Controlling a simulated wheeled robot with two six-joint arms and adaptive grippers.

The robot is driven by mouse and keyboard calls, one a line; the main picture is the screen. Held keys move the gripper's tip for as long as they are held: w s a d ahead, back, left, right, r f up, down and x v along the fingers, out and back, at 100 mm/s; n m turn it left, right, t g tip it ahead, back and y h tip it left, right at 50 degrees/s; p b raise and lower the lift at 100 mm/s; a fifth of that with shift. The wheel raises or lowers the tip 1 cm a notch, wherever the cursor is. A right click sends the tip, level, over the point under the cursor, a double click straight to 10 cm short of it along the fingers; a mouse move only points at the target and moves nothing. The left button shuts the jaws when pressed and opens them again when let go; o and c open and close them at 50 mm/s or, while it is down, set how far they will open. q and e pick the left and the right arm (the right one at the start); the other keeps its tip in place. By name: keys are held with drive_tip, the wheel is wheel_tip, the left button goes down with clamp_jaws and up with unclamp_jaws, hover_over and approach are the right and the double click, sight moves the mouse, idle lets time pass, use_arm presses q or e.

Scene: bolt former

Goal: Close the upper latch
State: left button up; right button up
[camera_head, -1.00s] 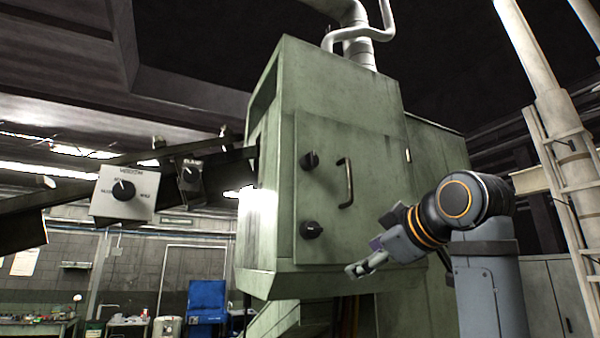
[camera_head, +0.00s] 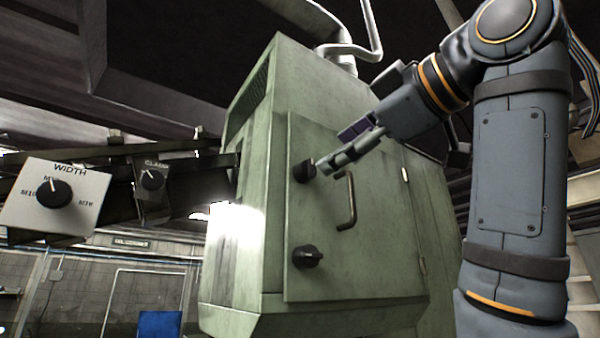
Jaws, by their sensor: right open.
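The upper latch (camera_head: 303,171) is a black knob near the top left of the green machine's door (camera_head: 375,240). My right gripper (camera_head: 322,167) reaches in from the right, with its fingertips at the right side of the upper latch. Whether they touch it I cannot tell. The gripper is open, and its fingers partly overlap in this view. The lower latch (camera_head: 306,256) is a similar black knob below, with its grip pointing right. My left gripper is not in view.
A dark curved door handle (camera_head: 347,200) stands out just below and right of my right gripper. A WIDTH dial box (camera_head: 55,198) and a smaller dial box (camera_head: 152,181) are on the left. A blue object (camera_head: 159,323) stands on the floor behind.

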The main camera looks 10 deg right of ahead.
sight(312, 167)
drive_tip(key=p+x, duration=0.1)
drive_tip(key=x, duration=0.6)
drive_tip(key=shift+w+a+p, duration=0.1)
drive_tip(key=shift+w+p, duration=0.05)
drive_tip(key=shift+p, duration=0.2)
drive_tip(key=m, duration=0.6)
drive_tip(key=shift+w+a+f+m+b, duration=0.2)
drive_tip(key=shift+w+f+m+b, duration=0.05)
drive_tip(key=shift+w+m+b, duration=0.1)
drive_tip(key=shift+s+d+m, duration=0.15)
drive_tip(key=shift+s+m, duration=0.2)
drive_tip(key=shift+m, duration=0.4)
drive_tip(key=shift+s+d+r+m, duration=0.1)
drive_tip(key=shift+s+d+m, duration=0.1)
drive_tip(key=shift+m, duration=0.9)
drive_tip(key=shift+w+a+m+b, duration=0.15)
drive_tip(key=shift+w+m+b, duration=0.1)
drive_tip(key=shift+m+b, duration=0.05)
drive_tip(key=shift+w+a, duration=0.1)
drive_tip(key=c, duration=0.6)
clamp_jaws()
drive_tip(key=n, duration=0.5)
drive_tip(key=shift+n, duration=0.3)
drive_tip(key=n, duration=0.5)
drive_tip(key=o, duration=0.6)
unclamp_jaws()
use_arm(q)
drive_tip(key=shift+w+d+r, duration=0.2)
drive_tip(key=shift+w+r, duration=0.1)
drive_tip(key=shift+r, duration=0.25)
